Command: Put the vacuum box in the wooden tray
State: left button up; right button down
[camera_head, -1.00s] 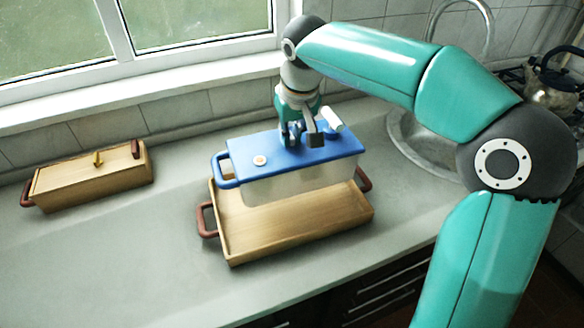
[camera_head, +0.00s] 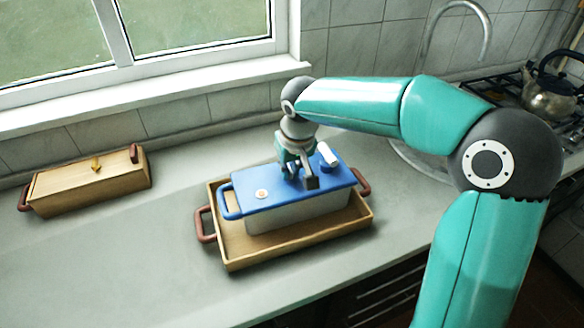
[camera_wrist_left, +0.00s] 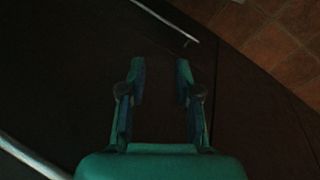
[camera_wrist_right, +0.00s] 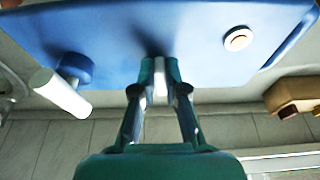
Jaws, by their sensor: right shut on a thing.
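The vacuum box (camera_head: 300,213) has a pale see-through body and a blue lid (camera_head: 270,186) with a handle at its left end. It is inside the wooden tray (camera_head: 235,262), level, within the tray's walls; I cannot tell if it touches the tray floor. The tray has dark red handles. My right gripper (camera_head: 303,183) comes down from above, shut on the lid's middle. My left gripper (camera_wrist_left: 160,75) is open and empty, seen only in the left wrist view, before dark cabinet fronts.
A closed wooden box (camera_head: 88,182) with red handles stands at the back left of the counter (camera_head: 130,260). The counter left of the tray is clear. A sink (camera_head: 410,155) and a kettle (camera_head: 550,95) on a stove are at the right.

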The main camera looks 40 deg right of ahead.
jog(key=c, duration=1.2)
grip_release()
jog(key=v, duration=1.2)
jog(key=shift+s, duration=0.1)
